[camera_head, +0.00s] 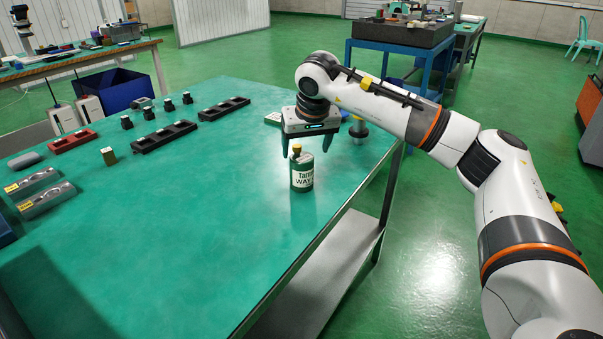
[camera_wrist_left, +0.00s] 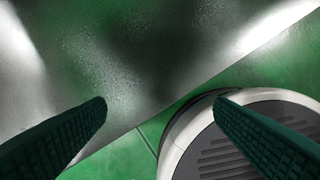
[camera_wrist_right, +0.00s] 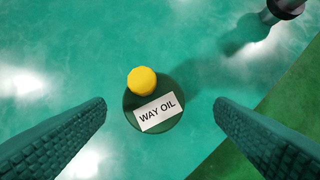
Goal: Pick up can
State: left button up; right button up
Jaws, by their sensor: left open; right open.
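A dark green can (camera_head: 302,178) with a yellow cap and a white label stands upright on the green table (camera_head: 150,235). In the right wrist view the can (camera_wrist_right: 155,107) is seen from above, its label reading "WAY OIL", between my two fingers and beyond their tips. My right gripper (camera_head: 309,153) is open, pointing down over the can, and it also shows in the right wrist view (camera_wrist_right: 160,103). No finger visibly grips the can. My left gripper (camera_wrist_left: 160,98) is open and empty, seen only in the left wrist view, over a grey metal surface and green floor.
Black trays (camera_head: 164,136), a red tray (camera_head: 74,140) and several small dark parts stand toward the table's back left. Grey blocks (camera_head: 47,198) lie at the left. A dark post (camera_head: 358,130) stands near the right edge. Table around the can's front is clear.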

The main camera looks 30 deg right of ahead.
aim_at(302, 158)
jog(key=shift+a+b+x, duration=0.15)
jog(key=shift+b+x, duration=0.1)
jog(key=shift+x, duration=1.15)
jog(key=shift+a+b+x, duration=0.2)
jog(key=shift+x, duration=1.2)
pick_arm(q)
notch_tip(302, 158, up, 4)
jog(key=shift+w+f, duration=0.15)
jog(key=shift+f, duration=0.1)
pick_arm(e)
jog(key=shift+s, duration=0.1)
jog(key=shift+c, duration=0.4)
jog(key=c, duration=1.1)
